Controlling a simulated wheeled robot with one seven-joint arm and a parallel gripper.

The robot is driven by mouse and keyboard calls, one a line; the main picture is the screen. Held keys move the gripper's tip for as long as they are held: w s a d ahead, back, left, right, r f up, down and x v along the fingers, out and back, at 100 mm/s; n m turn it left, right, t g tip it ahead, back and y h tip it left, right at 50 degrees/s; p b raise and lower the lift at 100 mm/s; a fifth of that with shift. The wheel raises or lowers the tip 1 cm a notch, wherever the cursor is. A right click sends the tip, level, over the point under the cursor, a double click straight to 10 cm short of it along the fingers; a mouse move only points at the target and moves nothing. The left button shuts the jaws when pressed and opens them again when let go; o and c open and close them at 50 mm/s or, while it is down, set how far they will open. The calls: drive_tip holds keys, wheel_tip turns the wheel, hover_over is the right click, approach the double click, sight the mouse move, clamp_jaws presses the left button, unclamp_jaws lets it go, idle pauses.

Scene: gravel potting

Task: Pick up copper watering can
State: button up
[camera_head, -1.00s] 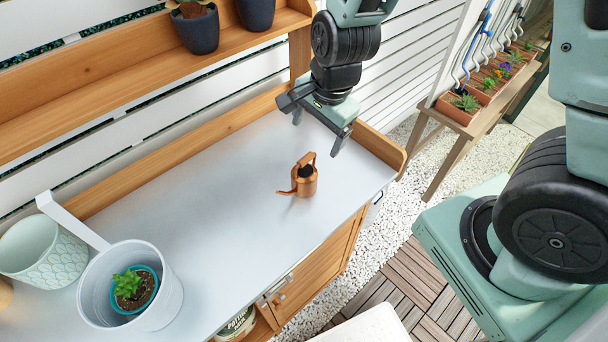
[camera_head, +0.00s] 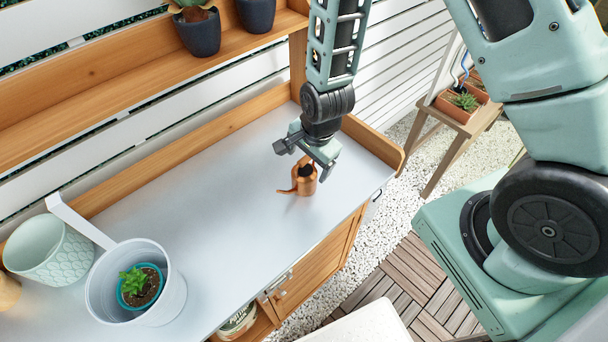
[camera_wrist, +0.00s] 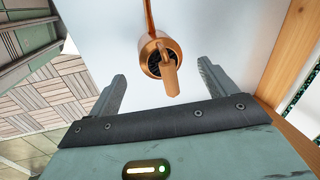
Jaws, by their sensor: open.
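The small copper watering can (camera_head: 305,184) stands upright on the grey worktop (camera_head: 230,205), its spout toward the left in the head view. In the wrist view the copper watering can (camera_wrist: 158,56) is seen from above, with its handle toward me and its spout pointing away. My gripper (camera_head: 312,168) is just above and behind the can in the head view and partly covers its top. In the wrist view my gripper (camera_wrist: 162,82) has its two fingers wide apart, with the can's handle between and slightly beyond them. Nothing is held.
A wooden back rail (camera_head: 190,150) and shelf with dark pots (camera_head: 197,32) rise behind. The middle of the worktop is clear.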

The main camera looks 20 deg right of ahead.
sight(305, 171)
drive_tip(key=shift+w+a+f+p, duration=0.15)
drive_tip(key=shift+f+p, duration=0.2)
drive_tip(key=shift+f, duration=0.6)
drive_tip(key=shift+w+a+f+p, duration=0.15)
drive_tip(key=shift+f+p, duration=0.15)
drive_tip(key=shift+f, duration=0.6)
drive_tip(key=shift+d, duration=0.1)
drive_tip(key=c, duration=1.3)
drive_tip(key=shift+c, duration=0.2)
drive_tip(key=shift+r, duration=0.4)
drive_tip(key=c, duration=0.5)
wheel_tip(305, 171, up, 9)
drive_tip(key=b, duration=0.2)
drive_tip(key=shift+r+b, duration=0.15)
drive_tip(key=shift+b, duration=0.15)
